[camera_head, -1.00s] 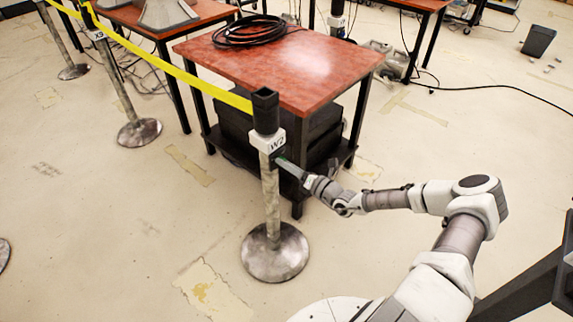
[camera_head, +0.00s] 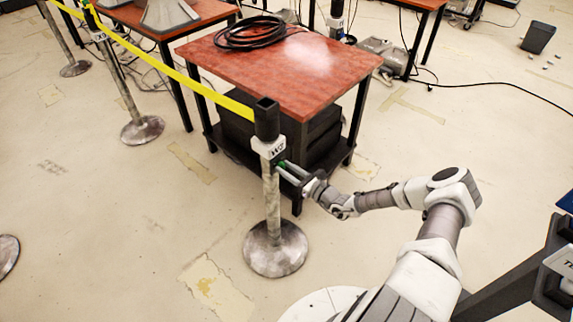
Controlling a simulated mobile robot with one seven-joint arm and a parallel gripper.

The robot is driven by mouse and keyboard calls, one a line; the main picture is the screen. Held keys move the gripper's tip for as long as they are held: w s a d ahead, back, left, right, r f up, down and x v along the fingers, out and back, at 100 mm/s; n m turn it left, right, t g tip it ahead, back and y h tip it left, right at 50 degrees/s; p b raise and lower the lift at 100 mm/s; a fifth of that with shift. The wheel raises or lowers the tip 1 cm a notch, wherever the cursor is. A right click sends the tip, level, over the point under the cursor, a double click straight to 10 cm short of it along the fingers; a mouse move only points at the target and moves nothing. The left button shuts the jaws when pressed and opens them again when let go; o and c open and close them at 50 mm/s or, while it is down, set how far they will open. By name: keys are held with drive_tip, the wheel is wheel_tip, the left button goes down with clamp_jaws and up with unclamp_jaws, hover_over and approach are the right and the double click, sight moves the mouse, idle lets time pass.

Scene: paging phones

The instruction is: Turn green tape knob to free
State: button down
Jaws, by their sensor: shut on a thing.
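The near stanchion post (camera_head: 272,205) stands upright on a round metal base, with a black head and a white label collar. The green knob (camera_head: 280,163) shows as a small green patch on the post's right side, just below the collar. My gripper (camera_head: 284,167) reaches in from the right. Its fingers are shut on the green knob. The fingers hide most of the knob, so I cannot tell which position it points to. Yellow tape (camera_head: 165,62) runs from the post's head up and left to another post (camera_head: 124,92).
A red-topped table (camera_head: 300,65) with a coiled black cable (camera_head: 248,32) stands right behind the post. Black boxes (camera_head: 300,140) fill its lower shelf. A black cable (camera_head: 490,85) lies on the floor at the right. The floor in front of the post is clear.

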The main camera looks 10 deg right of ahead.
drive_tip(key=n+p, duration=0.2)
drive_tip(key=n, duration=0.3)
drive_tip(key=shift+r+n+p, duration=0.15)
drive_tip(key=shift+n+p, duration=0.15)
drive_tip(key=shift+p, duration=0.05)
drive_tip(key=shift+n+p, duration=0.85)
drive_tip(key=shift+n, duration=1.25)
drive_tip(key=c, duration=0.9)
unclamp_jaws()
drive_tip(key=v, duration=1.7)
drive_tip(key=shift+s+d, duration=0.1)
drive_tip(key=shift+s, duration=0.1)
